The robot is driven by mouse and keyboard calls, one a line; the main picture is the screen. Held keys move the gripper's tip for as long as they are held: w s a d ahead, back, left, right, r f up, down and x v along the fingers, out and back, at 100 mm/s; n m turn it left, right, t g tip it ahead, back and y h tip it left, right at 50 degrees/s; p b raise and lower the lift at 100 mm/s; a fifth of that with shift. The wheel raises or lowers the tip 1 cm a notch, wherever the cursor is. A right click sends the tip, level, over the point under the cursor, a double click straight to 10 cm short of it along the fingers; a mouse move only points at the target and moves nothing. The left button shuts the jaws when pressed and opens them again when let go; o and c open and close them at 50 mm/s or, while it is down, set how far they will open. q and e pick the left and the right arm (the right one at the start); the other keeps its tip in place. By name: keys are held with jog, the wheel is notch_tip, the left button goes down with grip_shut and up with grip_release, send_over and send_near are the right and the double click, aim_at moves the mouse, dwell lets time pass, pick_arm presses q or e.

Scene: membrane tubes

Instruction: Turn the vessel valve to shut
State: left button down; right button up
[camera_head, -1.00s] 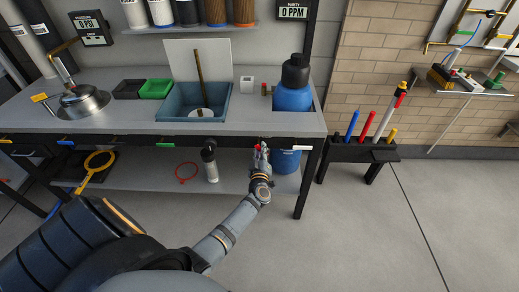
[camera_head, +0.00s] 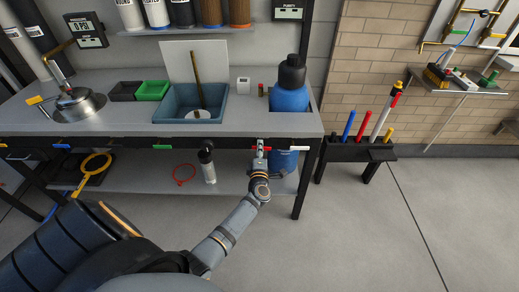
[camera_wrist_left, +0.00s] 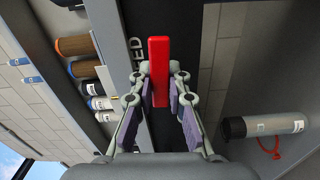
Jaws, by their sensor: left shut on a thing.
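Colored lever handles line the bench's front edge. A red lever handle (camera_wrist_left: 159,60) stands between the fingers of my left gripper (camera_wrist_left: 160,95) in the left wrist view, with the letters "ED" on the dark strip beside it. In the head view my left gripper (camera_head: 260,147) is at the bench front, below the blue vessel (camera_head: 289,97), shut on this red handle. A white handle (camera_head: 295,148) lies just to its right. I cannot tell from the labels which handle is the vessel valve. My right gripper is not in view.
A blue tub (camera_head: 190,117) sits on the bench. A black tool rack (camera_head: 350,151) stands to the right. The floor in front is free.

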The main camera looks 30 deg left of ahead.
pick_arm(q)
jog(key=shift+n, duration=0.5)
jog(key=c, duration=1.3)
grip_release()
